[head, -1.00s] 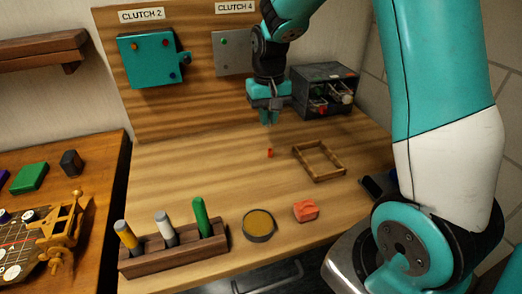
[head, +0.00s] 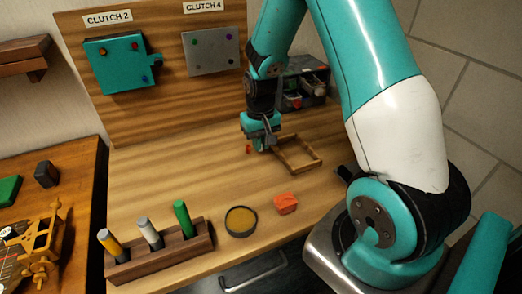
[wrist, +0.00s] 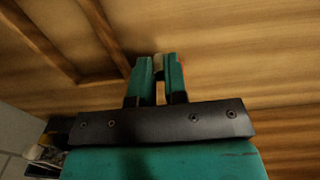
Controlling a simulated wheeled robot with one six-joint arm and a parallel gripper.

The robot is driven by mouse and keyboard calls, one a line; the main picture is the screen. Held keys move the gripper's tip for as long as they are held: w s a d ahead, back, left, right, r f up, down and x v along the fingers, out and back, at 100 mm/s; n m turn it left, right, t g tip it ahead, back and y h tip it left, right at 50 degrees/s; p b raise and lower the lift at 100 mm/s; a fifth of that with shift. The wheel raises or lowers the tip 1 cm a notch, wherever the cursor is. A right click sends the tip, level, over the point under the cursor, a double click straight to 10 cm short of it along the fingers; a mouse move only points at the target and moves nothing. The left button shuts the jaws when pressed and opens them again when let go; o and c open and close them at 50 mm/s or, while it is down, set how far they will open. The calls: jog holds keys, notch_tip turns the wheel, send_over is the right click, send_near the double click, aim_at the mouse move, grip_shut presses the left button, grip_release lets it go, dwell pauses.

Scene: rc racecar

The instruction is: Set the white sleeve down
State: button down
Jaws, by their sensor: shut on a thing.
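My gripper (head: 258,148) is low over the wooden workbench, beside the left edge of an empty-looking wooden frame tray (head: 318,163). In the wrist view its two teal fingers (wrist: 158,72) are nearly together, shut on a small pale piece, the white sleeve (wrist: 160,93). The sleeve is mostly hidden by the fingers. In the head view it cannot be made out, and I cannot tell whether it touches the bench. A small red piece (head: 248,149) stands close beside the fingers; a bit of red also shows behind the right finger in the wrist view (wrist: 182,68).
A dark rack (head: 165,252) with yellow, white and green cylinders stands at the front left. A round dish (head: 241,221) and an orange block (head: 286,203) are near the front edge. A dark box (head: 308,85) stands at the back. The bench's middle left is clear.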

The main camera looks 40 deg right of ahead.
aim_at(261, 161)
jog(key=shift+f, duration=2)
jog(key=shift+f, duration=0.15)
jog(key=c, duration=1.2)
grip_release()
jog(key=shift+o, duration=0.2)
